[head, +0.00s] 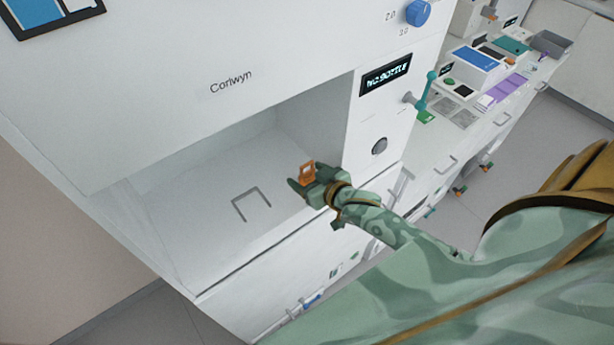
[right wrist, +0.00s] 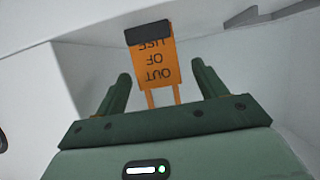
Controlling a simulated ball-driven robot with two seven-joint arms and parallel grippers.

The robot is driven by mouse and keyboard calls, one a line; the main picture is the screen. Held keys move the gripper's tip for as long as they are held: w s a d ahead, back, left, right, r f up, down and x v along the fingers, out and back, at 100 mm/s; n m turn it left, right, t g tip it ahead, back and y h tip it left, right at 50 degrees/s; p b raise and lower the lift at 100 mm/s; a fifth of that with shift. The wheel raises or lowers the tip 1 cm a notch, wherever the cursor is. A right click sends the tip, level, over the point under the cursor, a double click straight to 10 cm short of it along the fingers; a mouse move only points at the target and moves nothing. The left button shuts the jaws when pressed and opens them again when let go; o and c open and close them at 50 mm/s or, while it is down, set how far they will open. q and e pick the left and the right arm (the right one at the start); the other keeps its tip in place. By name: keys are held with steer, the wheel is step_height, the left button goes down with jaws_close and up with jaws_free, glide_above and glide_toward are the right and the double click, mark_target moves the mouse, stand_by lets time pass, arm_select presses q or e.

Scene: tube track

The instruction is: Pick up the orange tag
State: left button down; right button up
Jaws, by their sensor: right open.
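The orange tag (head: 307,173) is at the front right of the open bay of the white machine. In the right wrist view the tag (right wrist: 158,68) reads "OUT OF USE" upside down, with a dark block (right wrist: 147,33) across its far end. My right gripper (head: 304,177) is open, with its two green fingers on either side of the tag. In the right wrist view a gap shows between the tag and each finger. I cannot tell what the tag hangs from or rests on. My left gripper is not in view.
The white machine's bay (head: 200,193) is open, with a grey U-shaped outline (head: 251,203) on its floor. A panel at its right has a display (head: 385,74), a blue knob (head: 418,12) and a round grey button (head: 379,146). A cluttered counter (head: 535,75) stands further right.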

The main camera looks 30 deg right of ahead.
mark_target(308, 175)
steer(key=x, duration=0.3)
steer(key=shift+s, duration=0.1)
steer(key=c, duration=1.1)
steer(key=shift+o, duration=0.2)
